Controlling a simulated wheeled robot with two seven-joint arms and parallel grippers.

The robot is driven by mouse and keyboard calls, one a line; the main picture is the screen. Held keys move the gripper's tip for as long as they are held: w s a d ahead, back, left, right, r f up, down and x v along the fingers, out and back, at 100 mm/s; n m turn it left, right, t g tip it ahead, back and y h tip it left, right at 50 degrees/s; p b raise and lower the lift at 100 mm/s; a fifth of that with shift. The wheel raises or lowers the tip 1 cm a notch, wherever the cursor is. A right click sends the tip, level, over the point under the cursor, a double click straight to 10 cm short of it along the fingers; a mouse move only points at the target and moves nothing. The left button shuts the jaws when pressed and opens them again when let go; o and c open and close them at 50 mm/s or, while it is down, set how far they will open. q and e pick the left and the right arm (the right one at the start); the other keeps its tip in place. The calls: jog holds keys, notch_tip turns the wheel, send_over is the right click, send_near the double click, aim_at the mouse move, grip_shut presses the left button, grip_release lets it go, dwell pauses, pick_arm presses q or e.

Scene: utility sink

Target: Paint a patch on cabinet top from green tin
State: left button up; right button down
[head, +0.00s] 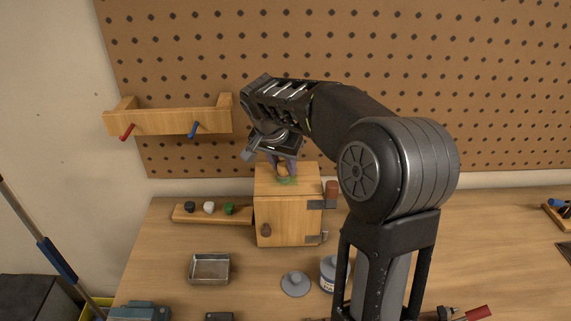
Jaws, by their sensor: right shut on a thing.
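The wooden cabinet (290,222) stands on the bench against the pegboard, with a knob on its front. A small green patch (289,182) shows on its top. The small green tin (229,209) sits at the right end of a low wooden strip, left of the cabinet. My right gripper (283,165) points down just above the cabinet top, by the green patch. It is shut on a small tan thing, probably the brush, mostly hidden by the fingers. I cannot tell whether its lower end touches the top. My left gripper is not in view.
Black (190,207) and white (209,207) pieces share the wooden strip (212,218). A metal tray (209,268), a grey lid (295,284) and a labelled jar (328,274) stand in front. A wooden rack (170,120) hangs on the pegboard. My right arm hides bench right of the cabinet.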

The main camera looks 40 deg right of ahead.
jog(key=shift+w+a, duration=0.1)
jog(key=shift+w+a+r, duration=0.1)
jog(key=shift+w+a, duration=1.05)
jog(key=shift+a, duration=0.15)
jog(key=shift+w+d, duration=0.5)
jog(key=shift+w, duration=0.1)
jog(key=shift+s+d, duration=0.1)
jog(key=shift+s, duration=0.05)
jog(key=shift+s+d+f, duration=0.2)
jog(key=shift+s+d, duration=0.95)
jog(key=shift+d, duration=0.15)
jog(key=shift+s, duration=0.1)
